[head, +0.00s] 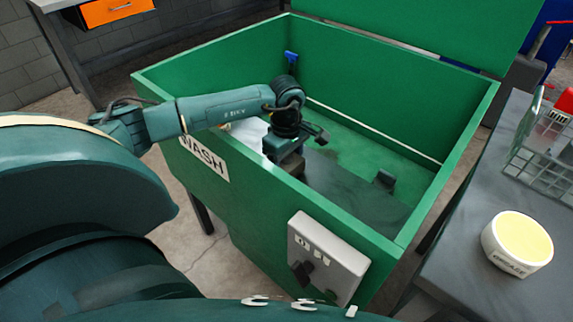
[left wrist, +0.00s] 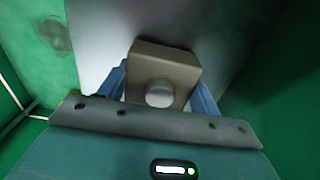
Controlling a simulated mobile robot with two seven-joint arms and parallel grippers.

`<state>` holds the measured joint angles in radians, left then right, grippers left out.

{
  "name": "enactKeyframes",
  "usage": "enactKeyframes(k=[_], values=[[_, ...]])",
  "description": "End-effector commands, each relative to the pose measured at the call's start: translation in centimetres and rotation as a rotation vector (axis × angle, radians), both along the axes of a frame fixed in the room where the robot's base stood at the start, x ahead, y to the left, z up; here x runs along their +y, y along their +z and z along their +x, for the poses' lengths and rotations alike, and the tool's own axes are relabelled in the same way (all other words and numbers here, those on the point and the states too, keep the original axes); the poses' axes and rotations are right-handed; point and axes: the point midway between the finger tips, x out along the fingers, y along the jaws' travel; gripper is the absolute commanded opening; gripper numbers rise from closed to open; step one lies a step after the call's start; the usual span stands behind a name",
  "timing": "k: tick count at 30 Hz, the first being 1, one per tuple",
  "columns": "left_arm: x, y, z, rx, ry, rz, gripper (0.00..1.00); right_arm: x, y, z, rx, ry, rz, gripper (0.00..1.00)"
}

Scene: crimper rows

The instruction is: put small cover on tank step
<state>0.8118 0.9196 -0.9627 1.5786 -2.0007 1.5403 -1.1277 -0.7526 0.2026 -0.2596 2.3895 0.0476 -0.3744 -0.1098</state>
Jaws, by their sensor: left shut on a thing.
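The small cover (left wrist: 165,62), a grey-brown block with a round knob, is held between the bluish fingers of my left gripper (left wrist: 162,88) in the left wrist view. In the head view my left gripper (head: 290,163) reaches down inside the green wash tank (head: 300,215); the cover there is mostly hidden by the gripper. A pale grey surface, apparently the tank step (head: 246,130), lies below and beside the gripper; it also shows behind the cover in the left wrist view (left wrist: 100,30). I cannot tell whether the cover touches it. My right gripper is not in view.
Tank walls surround the gripper. A small dark object (head: 385,180) sits on the tank floor, and a blue item (head: 290,57) is at the back corner. A grey switch box (head: 325,258) is on the front. A round yellow-filled tub (head: 517,243) and wire basket (head: 545,150) stand on the right bench.

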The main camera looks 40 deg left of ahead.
Motion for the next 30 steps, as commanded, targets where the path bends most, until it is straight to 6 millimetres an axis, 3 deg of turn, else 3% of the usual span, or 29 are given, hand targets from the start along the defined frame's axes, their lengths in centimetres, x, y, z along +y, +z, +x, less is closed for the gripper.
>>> enactKeyframes(k=[12, 13, 20, 30], values=[[0.02, -0.93, 0.07, -0.003, -0.001, 0.000, 0.30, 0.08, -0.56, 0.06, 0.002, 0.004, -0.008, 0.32], [0.02, -0.85, 0.03, -0.002, -0.001, 0.001, 0.66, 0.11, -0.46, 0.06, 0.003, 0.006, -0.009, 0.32], [0.02, -0.81, 0.03, -0.001, -0.001, 0.000, 0.85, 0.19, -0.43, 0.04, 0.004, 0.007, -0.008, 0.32], [0.02, -0.13, 0.06, -0.003, -0.001, 0.000, 0.85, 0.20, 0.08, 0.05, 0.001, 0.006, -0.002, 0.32]])
